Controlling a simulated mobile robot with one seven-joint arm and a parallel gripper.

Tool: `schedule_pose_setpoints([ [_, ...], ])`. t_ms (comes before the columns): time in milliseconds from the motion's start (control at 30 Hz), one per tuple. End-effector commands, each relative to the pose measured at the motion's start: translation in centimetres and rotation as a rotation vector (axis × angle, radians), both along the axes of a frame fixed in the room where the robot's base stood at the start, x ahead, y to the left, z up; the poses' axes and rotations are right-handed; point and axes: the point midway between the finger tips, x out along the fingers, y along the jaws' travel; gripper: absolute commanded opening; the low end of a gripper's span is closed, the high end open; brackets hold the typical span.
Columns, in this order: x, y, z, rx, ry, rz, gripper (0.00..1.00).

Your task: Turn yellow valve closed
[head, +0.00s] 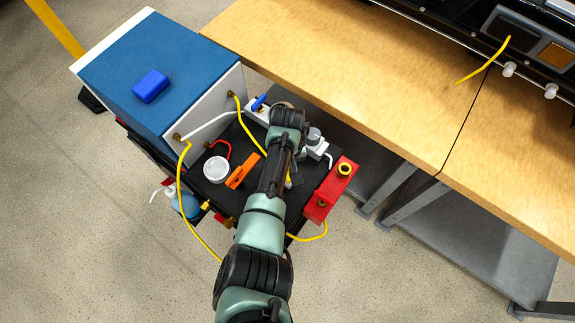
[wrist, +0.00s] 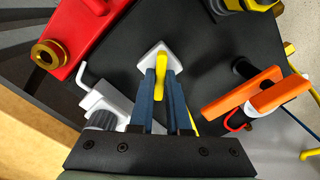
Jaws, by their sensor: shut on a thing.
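The yellow valve (wrist: 160,66) shows in the wrist view, with its narrow yellow handle standing over a white diamond-shaped body. The handle lies roughly up and down in the picture. My gripper (wrist: 161,82) has its two blue fingers on either side of the handle, shut on it. In the head view my arm hides most of the valve; only a small yellow bit shows beside my wrist. I cannot tell from these views whether the valve is open or closed.
A red block with brass fittings (head: 332,188) stands right of my gripper. An orange handle (head: 243,171), a white round cap (head: 216,169) and a blue-handled white fitting (head: 260,108) lie to the left on the black top. A blue-topped box (head: 155,80) and wooden bench (head: 330,70) stand behind.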

Motion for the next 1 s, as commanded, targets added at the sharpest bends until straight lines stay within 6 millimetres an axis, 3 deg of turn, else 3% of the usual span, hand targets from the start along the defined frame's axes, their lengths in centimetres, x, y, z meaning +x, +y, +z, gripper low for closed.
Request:
schedule_pose_setpoints([
  [600,-0.06,0.03,0.00,0.000,0.003,-0.555,0.00],
  [1000,0.00,0.00,0.05,-0.001,0.001,-0.748,0.00],
])
